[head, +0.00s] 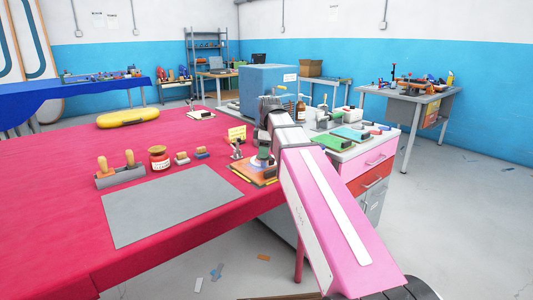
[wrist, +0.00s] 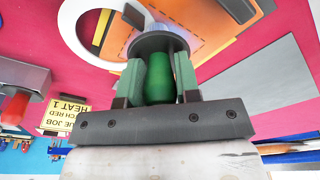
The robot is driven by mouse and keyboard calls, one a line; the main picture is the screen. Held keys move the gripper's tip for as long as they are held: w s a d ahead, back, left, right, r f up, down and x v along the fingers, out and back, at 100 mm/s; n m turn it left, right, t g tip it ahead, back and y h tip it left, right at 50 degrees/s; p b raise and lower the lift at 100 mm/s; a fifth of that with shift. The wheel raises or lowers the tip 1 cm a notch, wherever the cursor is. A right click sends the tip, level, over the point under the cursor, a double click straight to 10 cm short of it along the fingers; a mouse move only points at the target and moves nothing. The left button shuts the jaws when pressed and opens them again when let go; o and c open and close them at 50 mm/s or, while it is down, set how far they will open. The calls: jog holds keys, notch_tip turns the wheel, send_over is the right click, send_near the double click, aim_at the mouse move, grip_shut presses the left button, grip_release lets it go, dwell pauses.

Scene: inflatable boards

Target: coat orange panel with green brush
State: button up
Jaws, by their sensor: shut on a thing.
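The orange panel (head: 242,172) lies flat near the right edge of the red-topped table, partly hidden by my arm and gripper. In the wrist view the orange panel (wrist: 198,18) shows beyond the jaws, with a darker orange patch on it. My gripper (head: 264,157) is over the panel. It is shut on the green handle of the brush (wrist: 160,78), between two green-padded fingers. A dark round collar sits beyond the handle and hides most of the brush's working end. I cannot tell whether that end touches the panel.
A grey mat (head: 172,205) lies left of the panel. A yellow card (head: 237,133) stands behind the panel. A drawer bench (head: 372,160) with coloured pads adjoins on the right.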

jog(key=shift+w+a+r, duration=0.1)
jog(key=shift+w+a, duration=0.6)
jog(key=shift+w, duration=0.35)
jog(key=shift+w+a+f, duration=0.1)
jog(key=shift+w+a, duration=0.65)
jog(key=shift+w, duration=0.35)
jog(key=shift+w+a+r, duration=0.1)
jog(key=shift+w+a, duration=0.6)
jog(key=shift+w, duration=0.35)
notch_tip(320, 180, up, 6)
jog(key=shift+r, duration=0.1)
jog(key=shift+r, duration=1.4)
